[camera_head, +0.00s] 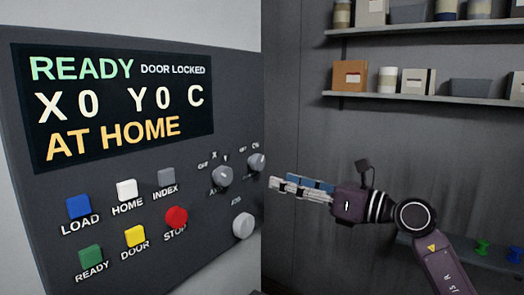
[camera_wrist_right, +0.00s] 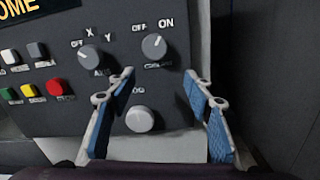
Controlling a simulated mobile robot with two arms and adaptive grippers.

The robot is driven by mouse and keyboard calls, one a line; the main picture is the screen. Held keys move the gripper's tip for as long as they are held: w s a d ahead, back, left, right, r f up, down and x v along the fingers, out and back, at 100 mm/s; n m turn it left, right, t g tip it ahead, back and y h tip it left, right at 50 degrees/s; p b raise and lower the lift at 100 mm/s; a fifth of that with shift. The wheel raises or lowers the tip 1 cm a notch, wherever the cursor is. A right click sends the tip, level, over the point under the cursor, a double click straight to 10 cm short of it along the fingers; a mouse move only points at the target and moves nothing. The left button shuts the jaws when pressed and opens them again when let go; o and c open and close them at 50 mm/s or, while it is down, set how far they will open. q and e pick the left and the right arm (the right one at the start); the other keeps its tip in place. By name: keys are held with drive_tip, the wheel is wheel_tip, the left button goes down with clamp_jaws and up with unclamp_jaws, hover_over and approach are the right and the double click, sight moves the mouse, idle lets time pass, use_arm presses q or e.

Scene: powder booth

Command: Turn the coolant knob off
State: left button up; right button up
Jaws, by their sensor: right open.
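The coolant knob (camera_wrist_right: 154,46) is a round grey knob at the panel's upper right, with OFF at its upper left and ON at its upper right. Its pale mark seems to lean up and right, toward ON. In the head view the knob (camera_head: 256,162) sits at the panel's right edge, its label partly cut off. My right gripper (camera_head: 277,186) points left at the panel, below and right of the knob. In the wrist view the right gripper (camera_wrist_right: 160,76) has its blue-padded fingers spread, with nothing between them; the knob lies beyond the tips. My left gripper is out of view.
An axis knob (camera_wrist_right: 88,57) sits left of the coolant knob, and a larger pale knob (camera_wrist_right: 140,119) sits below. Coloured buttons, including a red stop button (camera_head: 176,218), lie further left under the display (camera_head: 120,100). Shelves (camera_head: 430,98) with boxes and jars hang on the right wall.

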sight(261, 163)
drive_tip(key=shift+n, duration=0.9)
drive_tip(key=w+a+r+p, duration=0.2)
drive_tip(key=a, duration=0.1)
drive_tip(key=w+a+r+p, duration=0.1)
drive_tip(key=a, duration=0.1)
drive_tip(key=shift+r+p, duration=0.3)
drive_tip(key=shift+r, duration=0.05)
drive_tip(key=shift+w+a+f, duration=0.1)
drive_tip(key=shift+w+a, duration=0.2)
drive_tip(key=shift+a, duration=0.2)
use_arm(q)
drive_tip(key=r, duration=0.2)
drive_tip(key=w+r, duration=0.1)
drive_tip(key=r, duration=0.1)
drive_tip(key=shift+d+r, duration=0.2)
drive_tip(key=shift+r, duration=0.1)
use_arm(e)
drive_tip(key=shift+f, duration=0.1)
drive_tip(key=shift+w, duration=0.1)
drive_tip(key=shift+c, duration=0.6)
drive_tip(key=c, duration=1)
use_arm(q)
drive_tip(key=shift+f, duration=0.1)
use_arm(e)
drive_tip(key=shift+c, duration=0.2)
